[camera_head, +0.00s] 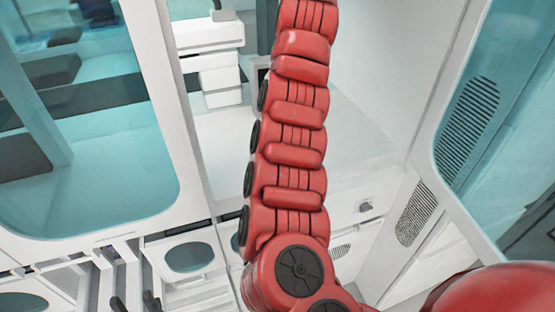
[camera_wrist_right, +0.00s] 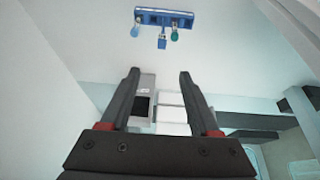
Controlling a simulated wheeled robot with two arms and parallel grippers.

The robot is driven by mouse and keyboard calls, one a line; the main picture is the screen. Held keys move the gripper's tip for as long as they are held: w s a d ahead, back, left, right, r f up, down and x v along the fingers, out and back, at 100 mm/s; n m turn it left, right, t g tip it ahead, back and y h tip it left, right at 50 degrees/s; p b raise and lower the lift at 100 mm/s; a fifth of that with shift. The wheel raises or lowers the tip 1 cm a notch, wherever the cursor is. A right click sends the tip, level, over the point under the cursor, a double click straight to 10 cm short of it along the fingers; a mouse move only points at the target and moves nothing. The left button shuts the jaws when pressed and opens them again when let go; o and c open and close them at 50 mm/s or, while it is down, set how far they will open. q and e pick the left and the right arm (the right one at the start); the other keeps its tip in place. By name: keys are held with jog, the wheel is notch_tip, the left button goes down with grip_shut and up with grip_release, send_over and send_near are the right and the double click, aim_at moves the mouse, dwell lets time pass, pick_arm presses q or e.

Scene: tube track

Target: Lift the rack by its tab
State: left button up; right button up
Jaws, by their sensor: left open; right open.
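The blue rack (camera_wrist_right: 164,17) is near the top of the right wrist view, beyond my fingertips. Two tubes with rounded ends, one light blue (camera_wrist_right: 135,29) and one teal (camera_wrist_right: 174,34), show at it. A small blue piece between them (camera_wrist_right: 162,43) looks like its tab. My right gripper (camera_wrist_right: 158,76) is open and empty, apart from the rack, which lies past its tips. In the head view, two dark fingertips of my left gripper (camera_head: 135,302) show at the bottom left edge, open; most of it is cut off. I cannot make out the rack in the head view.
A red arm of mine fills the middle of the head view. White stacked blocks (camera_head: 208,60) stand behind it at the top. A teal window panel (camera_head: 90,150) is at left, a vented white wall panel (camera_head: 415,210) at right. The right wrist view shows white and grey equipment (camera_wrist_right: 171,112) beyond the fingers.

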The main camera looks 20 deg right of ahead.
jog(key=x, duration=1.6)
jog(key=shift+s+a+f, duration=0.1)
jog(key=shift+s+f, duration=0.1)
jog(key=shift+f, duration=0.25)
jog(key=shift+w+f, duration=0.1)
jog(key=shift+f, duration=0.15)
grip_shut()
